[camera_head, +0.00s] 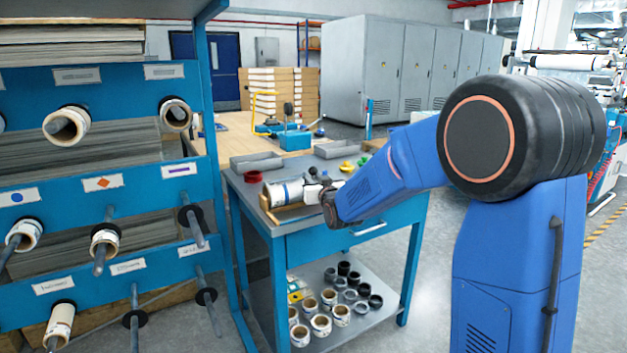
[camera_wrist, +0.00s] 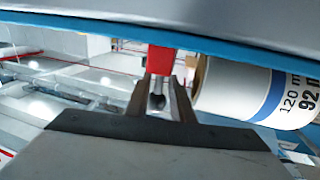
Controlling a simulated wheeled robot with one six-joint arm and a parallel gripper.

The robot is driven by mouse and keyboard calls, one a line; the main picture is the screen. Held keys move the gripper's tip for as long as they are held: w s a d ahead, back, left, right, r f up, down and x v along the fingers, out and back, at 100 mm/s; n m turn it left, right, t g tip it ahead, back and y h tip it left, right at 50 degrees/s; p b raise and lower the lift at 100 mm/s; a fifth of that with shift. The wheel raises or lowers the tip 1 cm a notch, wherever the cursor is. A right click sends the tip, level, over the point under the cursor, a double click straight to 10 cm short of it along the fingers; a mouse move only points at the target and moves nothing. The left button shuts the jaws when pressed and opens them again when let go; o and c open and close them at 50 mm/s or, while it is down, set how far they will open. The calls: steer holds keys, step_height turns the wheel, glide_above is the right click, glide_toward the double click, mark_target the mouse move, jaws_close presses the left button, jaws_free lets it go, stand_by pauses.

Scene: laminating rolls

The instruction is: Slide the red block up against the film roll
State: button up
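In the wrist view the red block (camera_wrist: 161,60) is at the tips of my gripper (camera_wrist: 161,80). The film roll (camera_wrist: 235,88), white with a blue stripe and printed numbers, lies just right of the block and right finger; a small gap seems to show between block and roll. The red block is hidden there behind my gripper and arm.
A wooden piece (camera_head: 268,214) stands along the roll's near side. A blue rack with rolls on pegs (camera_head: 100,180) stands close on the left.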

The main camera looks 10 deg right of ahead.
stand_by(0.3)
steer(key=shift+s, duration=0.3)
steer(key=s+d, duration=0.2)
steer(key=s, duration=1.4)
steer(key=shift+s, duration=0.35)
